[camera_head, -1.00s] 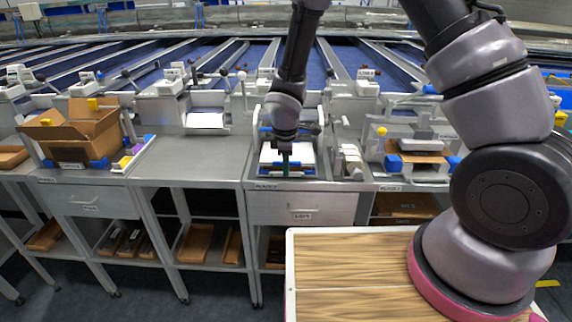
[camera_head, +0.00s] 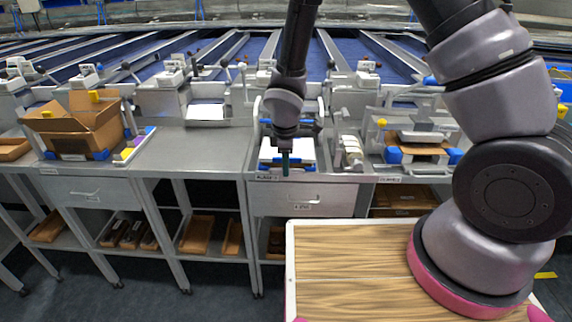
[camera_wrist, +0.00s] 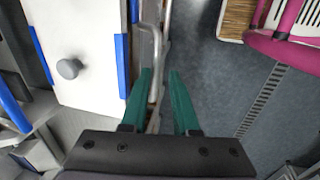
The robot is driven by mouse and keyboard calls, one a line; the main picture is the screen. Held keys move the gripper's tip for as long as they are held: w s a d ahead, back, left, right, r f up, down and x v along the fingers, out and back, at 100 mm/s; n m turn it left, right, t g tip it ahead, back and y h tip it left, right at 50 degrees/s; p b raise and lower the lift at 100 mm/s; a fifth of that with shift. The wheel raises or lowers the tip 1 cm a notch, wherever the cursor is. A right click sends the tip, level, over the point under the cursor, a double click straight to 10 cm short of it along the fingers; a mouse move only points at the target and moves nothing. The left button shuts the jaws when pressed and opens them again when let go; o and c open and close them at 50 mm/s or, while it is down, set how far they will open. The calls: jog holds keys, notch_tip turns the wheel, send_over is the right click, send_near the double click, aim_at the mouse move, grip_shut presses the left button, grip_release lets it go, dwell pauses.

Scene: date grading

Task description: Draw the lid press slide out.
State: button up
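The lid press station (camera_head: 262,152) stands on the middle bench. A white plate (camera_head: 300,150) lies in it. In the wrist view the white plate (camera_wrist: 85,30) has a round grey knob (camera_wrist: 69,68) and blue strips along both sides. A bent metal bar handle (camera_wrist: 157,55) runs beside the plate's right edge. My gripper (camera_head: 285,172) points down over the bench's front edge. In the wrist view my gripper (camera_wrist: 159,75) has its green fingers apart, with the bar showing between them. I cannot tell how deep the bar sits between the fingers.
A drawer with a handle (camera_head: 304,198) is under the station. A cardboard box (camera_head: 75,125) stands on the left bench. Another fixture with blue blocks (camera_head: 425,153) is at the right. My wooden deck (camera_head: 350,260) is in front, with open floor (camera_head: 100,285) at the left.

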notch_tip(320, 180, up, 11)
jog(key=s, duration=0.2)
jog(key=shift+f, duration=0.2)
dwell(0.4)
jog(key=d+r+m+t, duration=0.2)
jog(key=d+r+m, duration=0.8)
jog(key=d+r, duration=0.6)
jog(key=s+d+r+m+t+y, duration=0.2)
jog(key=s+d+r+m+t, duration=0.1)
jog(key=s+d+r+m, duration=0.5)
jog(key=s+r+m, duration=0.3)
jog(key=r, duration=0.2)
jog(key=shift+s+d+m, duration=0.2)
jog(key=shift+d+m, duration=0.2)
